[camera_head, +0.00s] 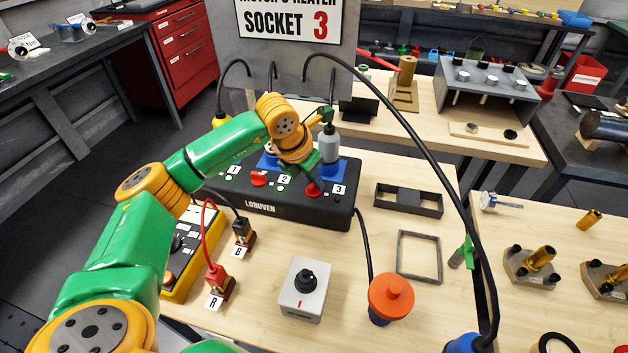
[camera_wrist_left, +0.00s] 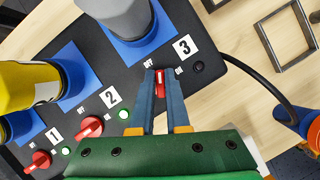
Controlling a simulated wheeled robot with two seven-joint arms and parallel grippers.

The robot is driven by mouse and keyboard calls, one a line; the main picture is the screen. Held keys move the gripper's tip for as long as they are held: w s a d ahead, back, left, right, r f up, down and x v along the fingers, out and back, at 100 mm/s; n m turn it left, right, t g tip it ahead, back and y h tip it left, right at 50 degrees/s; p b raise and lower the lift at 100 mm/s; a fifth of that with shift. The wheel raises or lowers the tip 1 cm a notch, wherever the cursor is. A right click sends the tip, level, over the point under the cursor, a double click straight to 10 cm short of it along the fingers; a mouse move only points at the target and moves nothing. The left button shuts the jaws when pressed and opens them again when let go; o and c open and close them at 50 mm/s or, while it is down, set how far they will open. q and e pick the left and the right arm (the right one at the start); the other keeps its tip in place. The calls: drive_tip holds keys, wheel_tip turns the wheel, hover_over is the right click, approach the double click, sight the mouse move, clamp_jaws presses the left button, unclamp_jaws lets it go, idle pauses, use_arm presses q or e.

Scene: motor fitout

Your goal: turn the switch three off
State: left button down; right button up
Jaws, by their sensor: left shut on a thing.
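A black LORUVEN power box (camera_head: 300,209) on the table has three red rotary switches numbered 1 to 3. Switch three (camera_wrist_left: 160,89) is beside the "3" label (camera_head: 339,189). My left gripper (camera_wrist_left: 161,76) is shut on its red knob from above, one finger on each side. The knob stands nearly upright in the wrist view, while switch two (camera_wrist_left: 88,127) and switch one (camera_wrist_left: 39,161) lie slanted. The green lamps by switches two (camera_wrist_left: 124,114) and one (camera_wrist_left: 66,151) are lit. The lamp by switch three (camera_wrist_left: 198,67) looks dark. My right gripper is out of view.
A grey plug (camera_head: 328,144) stands in the blue socket behind switch three, close to my gripper. A black cable (camera_head: 415,140) arches over the right. A grey switch box (camera_head: 303,289) and an orange-topped plug (camera_head: 391,296) stand in front.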

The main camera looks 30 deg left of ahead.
use_arm(q)
drive_tip(key=n+y+b, duration=0.2)
drive_tip(key=n, duration=0.3)
drive_tip(key=shift+n, duration=0.3)
idle(0.5)
drive_tip(key=c, duration=0.9)
unclamp_jaws()
drive_tip(key=b+v, duration=0.1)
drive_tip(key=v, duration=0.6)
